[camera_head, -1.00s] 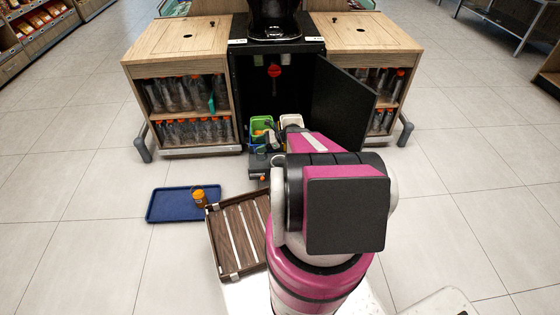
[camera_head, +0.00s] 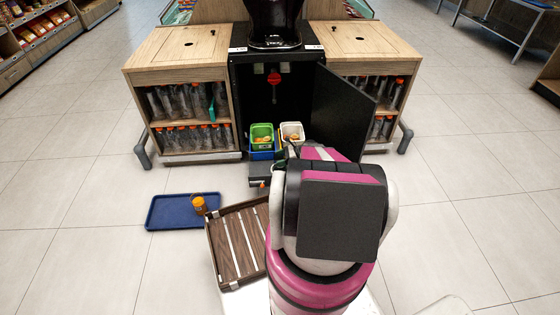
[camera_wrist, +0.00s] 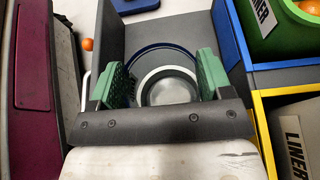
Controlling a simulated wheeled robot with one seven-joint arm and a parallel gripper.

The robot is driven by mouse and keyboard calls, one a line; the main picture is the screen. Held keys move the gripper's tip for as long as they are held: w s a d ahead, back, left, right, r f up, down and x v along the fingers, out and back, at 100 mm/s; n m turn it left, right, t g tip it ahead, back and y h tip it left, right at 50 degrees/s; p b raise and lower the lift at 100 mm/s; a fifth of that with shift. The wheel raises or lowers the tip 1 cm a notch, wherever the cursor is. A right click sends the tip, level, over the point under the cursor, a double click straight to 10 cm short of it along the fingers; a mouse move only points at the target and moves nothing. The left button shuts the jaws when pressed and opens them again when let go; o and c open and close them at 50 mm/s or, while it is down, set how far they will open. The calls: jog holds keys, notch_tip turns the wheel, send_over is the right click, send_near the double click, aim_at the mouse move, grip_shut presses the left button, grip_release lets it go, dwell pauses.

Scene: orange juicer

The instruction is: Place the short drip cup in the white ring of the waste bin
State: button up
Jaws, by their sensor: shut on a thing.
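In the head view, my arm hides the gripper and cup.
A green bin (camera_head: 262,131) and a white bin (camera_head: 292,130) stand in the open black cabinet. Its open door (camera_head: 345,110) is at the right. A blue tray (camera_head: 168,211) with an orange-topped jar (camera_head: 199,206) and a brown slatted tray (camera_head: 235,245) are at the left.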

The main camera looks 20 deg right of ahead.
jog(key=shift+f, duration=0.5)
jog(key=shift+f, duration=0.1)
jog(key=o, duration=1.1)
jog(key=shift+o, duration=0.2)
